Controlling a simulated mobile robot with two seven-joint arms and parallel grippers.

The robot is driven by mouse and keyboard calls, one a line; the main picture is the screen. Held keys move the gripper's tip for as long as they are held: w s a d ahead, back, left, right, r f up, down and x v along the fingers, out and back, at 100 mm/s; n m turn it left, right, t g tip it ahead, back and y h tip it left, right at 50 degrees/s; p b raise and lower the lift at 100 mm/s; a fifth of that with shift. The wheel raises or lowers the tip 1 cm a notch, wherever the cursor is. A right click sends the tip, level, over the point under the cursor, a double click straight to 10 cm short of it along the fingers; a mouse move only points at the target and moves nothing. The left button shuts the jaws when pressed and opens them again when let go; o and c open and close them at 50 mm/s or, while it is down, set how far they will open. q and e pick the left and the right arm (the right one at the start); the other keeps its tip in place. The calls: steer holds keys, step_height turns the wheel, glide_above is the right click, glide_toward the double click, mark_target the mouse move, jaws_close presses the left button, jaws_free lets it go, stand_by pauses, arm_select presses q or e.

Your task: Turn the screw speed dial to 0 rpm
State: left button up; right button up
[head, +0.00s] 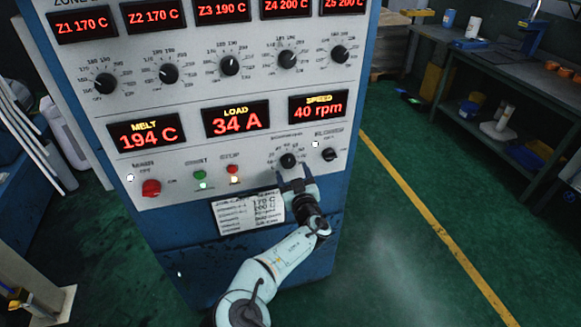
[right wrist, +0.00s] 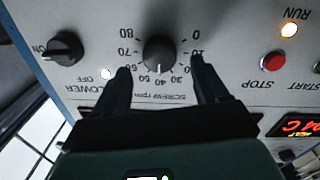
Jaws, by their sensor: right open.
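The screw speed dial (head: 288,160) is a black round knob low on the grey control panel, right of centre. In the right wrist view, which shows the panel upside down, the dial (right wrist: 159,50) has a white mark pointing at about 40 on its 0 to 80 scale. The speed display (head: 318,107) reads 40 rpm. My right gripper (head: 294,178) is open just below the dial. In the right wrist view its fingertips (right wrist: 160,68) stand on either side of the dial, apart from it. My left gripper is not in view.
The blower switch (head: 328,154) is close to the right of the dial. The stop button (head: 233,170) and start button (head: 200,175) are to its left. A paper card (head: 248,210) is below. A workbench (head: 505,70) stands at the right, with open floor between.

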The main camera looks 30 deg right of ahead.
mark_target(289, 164)
steer(key=shift+x, duration=1.6)
steer(key=c, duration=1.1)
steer(key=shift+o, duration=0.2)
